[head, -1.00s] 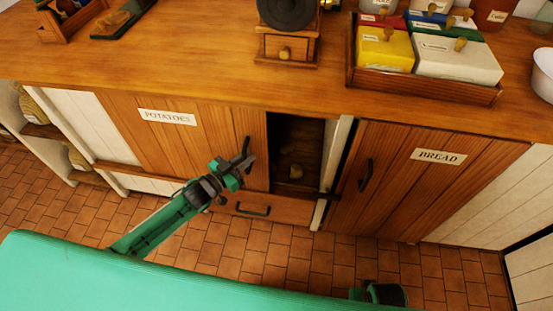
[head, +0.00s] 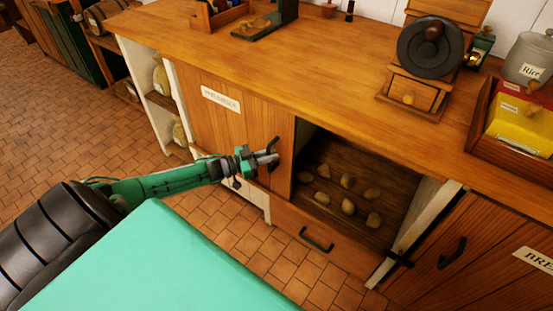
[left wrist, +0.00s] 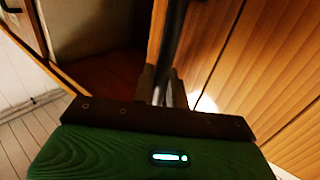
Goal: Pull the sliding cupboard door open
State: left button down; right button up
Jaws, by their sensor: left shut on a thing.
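The sliding cupboard door (head: 228,118) is wooden and bears a white label, blurred here. It stands at the left of its opening, which is wide open. My left gripper (head: 272,157) is shut on the dark door handle (head: 273,150) at the door's right side. In the left wrist view the gripper's fingers (left wrist: 162,88) close around the dark handle bar (left wrist: 175,40), with the door's planks beside it. Inside the cupboard, several potatoes (head: 347,181) lie on a dark wooden floor. My right gripper is not in view.
Below the opening is a drawer with a dark handle (head: 316,240). The bread door (head: 452,245) stands at the right. A coffee grinder (head: 428,65) and a box of packets (head: 515,128) stand on the countertop (head: 300,75). The tiled floor in front is clear.

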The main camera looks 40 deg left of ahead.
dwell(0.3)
pick_arm(q)
jog(key=c, duration=1.5)
grip_release()
jog(key=shift+a, duration=0.1)
jog(key=shift+p+v, duration=0.35)
jog(key=shift+v, duration=6.55)
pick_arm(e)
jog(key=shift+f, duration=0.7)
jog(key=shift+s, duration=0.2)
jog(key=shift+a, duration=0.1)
